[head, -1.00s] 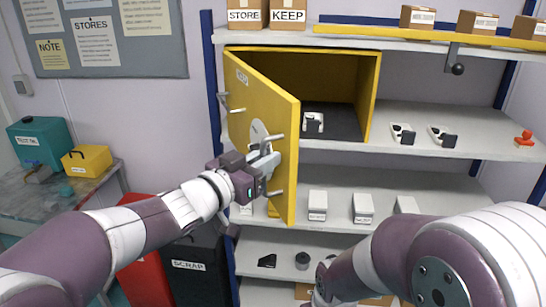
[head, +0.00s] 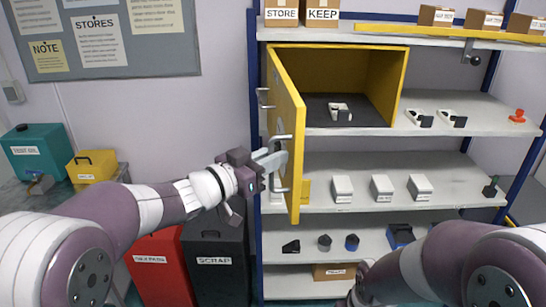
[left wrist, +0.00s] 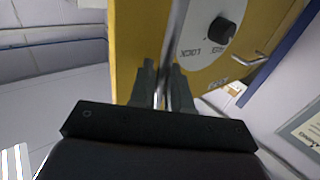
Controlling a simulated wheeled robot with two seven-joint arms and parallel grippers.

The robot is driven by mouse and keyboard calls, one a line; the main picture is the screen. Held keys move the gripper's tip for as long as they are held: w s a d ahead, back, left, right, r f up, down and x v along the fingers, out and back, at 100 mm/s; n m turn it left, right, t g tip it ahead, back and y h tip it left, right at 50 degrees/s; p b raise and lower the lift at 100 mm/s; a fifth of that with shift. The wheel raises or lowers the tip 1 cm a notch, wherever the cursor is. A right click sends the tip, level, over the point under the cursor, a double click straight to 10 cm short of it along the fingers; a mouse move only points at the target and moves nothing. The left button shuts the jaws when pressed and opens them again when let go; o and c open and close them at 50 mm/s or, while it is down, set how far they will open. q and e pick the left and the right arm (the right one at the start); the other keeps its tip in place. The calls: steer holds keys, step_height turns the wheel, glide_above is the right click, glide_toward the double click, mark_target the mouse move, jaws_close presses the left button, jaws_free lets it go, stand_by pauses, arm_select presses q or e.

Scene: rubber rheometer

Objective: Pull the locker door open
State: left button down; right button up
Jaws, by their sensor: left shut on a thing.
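The yellow locker door (head: 291,105) is hinged at its left side and stands open, swung out toward me. The yellow locker (head: 400,75) shows its inside, with a small white-and-black item (head: 340,112) on its dark floor. My left gripper (head: 272,160) is at the door's outer face. In the left wrist view, its two dark fingers (left wrist: 163,88) are shut around a metal bar handle (left wrist: 178,35). A white plate with a black knob (left wrist: 221,31) is right of the handle there. My right arm shows at lower right, but its gripper is not in view.
Shelves right of the locker hold small white-and-black devices (head: 436,119) and a red item (head: 517,116). White boxes (head: 381,188) stand on the shelf below. A black scrap bin (head: 215,262) and a red bin (head: 160,268) stand below my left arm.

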arm_select(q)
steer(key=shift+d+r, duration=0.1)
steer(key=shift+d, duration=0.05)
steer(key=c, duration=1.3)
jaws_free()
steer(key=shift+a, duration=0.2)
steer(key=b+v, duration=0.5)
steer(key=v, duration=0.7)
steer(key=shift+s+a, duration=0.1)
steer(key=shift+s, duration=0.05)
